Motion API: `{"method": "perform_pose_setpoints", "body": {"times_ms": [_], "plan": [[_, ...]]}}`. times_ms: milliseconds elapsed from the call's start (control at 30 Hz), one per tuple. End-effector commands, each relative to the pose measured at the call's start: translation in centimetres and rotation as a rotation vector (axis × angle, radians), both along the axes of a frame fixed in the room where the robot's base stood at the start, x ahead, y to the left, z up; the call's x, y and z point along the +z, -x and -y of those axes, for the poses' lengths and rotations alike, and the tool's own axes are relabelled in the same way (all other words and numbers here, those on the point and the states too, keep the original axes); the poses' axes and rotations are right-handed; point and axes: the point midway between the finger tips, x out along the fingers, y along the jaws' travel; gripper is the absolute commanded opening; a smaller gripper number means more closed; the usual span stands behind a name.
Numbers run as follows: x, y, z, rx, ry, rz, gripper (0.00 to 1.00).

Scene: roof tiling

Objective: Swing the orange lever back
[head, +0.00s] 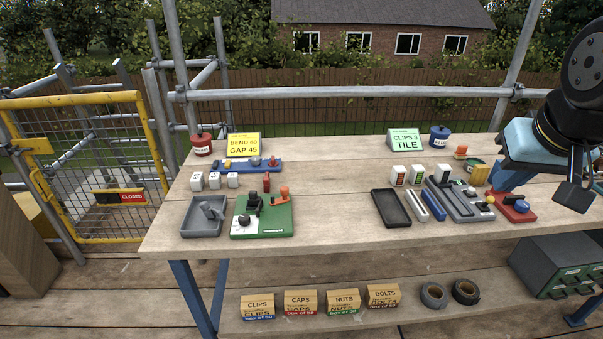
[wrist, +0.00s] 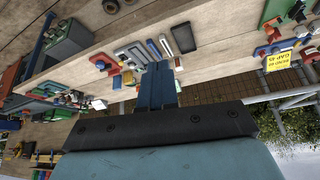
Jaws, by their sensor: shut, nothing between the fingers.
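A small upright orange part (head: 283,192), which looks like the orange lever, stands at the back right corner of a green board (head: 270,228) left of centre on the table. The board also carries black fittings and a white label. The green board shows in the wrist view (wrist: 277,10) at the top right, where the lever is too small to make out clearly. My gripper (head: 499,188) is at the right end of the table, far from the green board. Its blue fingers are together and empty, and they also show in the wrist view (wrist: 157,68).
A grey tray (head: 187,222) stands left of the green board, and a blue rail (head: 240,166) with knobs lies behind it. A small red bottle (head: 266,182) is beside the lever. A dark tray (head: 390,208), grey blocks and a red board (head: 513,207) are near my gripper. Bare wood lies between.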

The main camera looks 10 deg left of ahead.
Motion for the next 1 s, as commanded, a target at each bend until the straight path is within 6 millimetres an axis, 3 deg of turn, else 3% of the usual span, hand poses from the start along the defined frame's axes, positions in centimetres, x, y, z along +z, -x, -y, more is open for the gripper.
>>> {"method": "perform_pose_setpoints", "body": {"times_ms": [433, 567, 767, 1000], "plan": [[0.0, -0.1, 0.0, 0.002, 0.001, 0.000, 0.00], [0.1, -1.1, -0.6, 0.028, 0.011, -0.008, 0.00], [-0.3, -5.3, -3.6, 0.142, 0.048, -0.033, 0.00], [-2.0, -11.4, -8.7, 0.331, 0.091, -0.064, 0.00]]}}
